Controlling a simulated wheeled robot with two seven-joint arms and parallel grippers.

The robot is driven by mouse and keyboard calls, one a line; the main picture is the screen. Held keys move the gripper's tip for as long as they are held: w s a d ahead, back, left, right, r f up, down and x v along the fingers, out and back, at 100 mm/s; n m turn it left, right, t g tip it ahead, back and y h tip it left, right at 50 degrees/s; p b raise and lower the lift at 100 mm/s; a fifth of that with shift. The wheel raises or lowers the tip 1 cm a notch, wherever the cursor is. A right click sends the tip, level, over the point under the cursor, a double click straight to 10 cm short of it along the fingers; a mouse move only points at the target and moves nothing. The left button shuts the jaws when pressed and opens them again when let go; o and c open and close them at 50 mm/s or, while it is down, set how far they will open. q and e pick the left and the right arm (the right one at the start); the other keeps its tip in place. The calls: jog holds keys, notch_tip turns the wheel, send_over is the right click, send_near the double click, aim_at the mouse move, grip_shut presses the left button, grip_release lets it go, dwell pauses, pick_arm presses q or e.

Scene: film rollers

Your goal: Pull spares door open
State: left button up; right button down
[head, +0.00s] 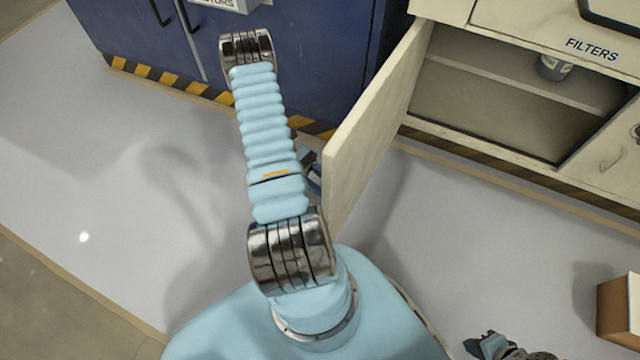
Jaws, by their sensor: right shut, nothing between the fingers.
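The cream cabinet door (375,115) stands swung well out from the cabinet, its free edge towards me. The open compartment (500,105) to its right shows a shelf. No spares label can be read, and the door's outer side is turned away. My light blue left arm rises through the middle, left of the door. Dark parts that look like my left gripper (313,172) show between that arm and the door edge; its jaws are mostly hidden, and contact with the door cannot be told. My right gripper (486,345) is at the bottom edge, shut and empty, far from the door.
A drawer labelled FILTERS (592,48) is above the compartment. A grey container (554,67) stands on the shelf. A blue cabinet (320,50) is behind my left arm. A brown box (620,310) is at lower right. The grey floor (110,200) is clear at left.

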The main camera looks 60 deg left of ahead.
pick_arm(q)
jog(key=shift+o, duration=0.6)
jog(key=shift+s+a, duration=0.1)
jog(key=v, duration=1.3)
jog(key=shift+a+b, duration=0.3)
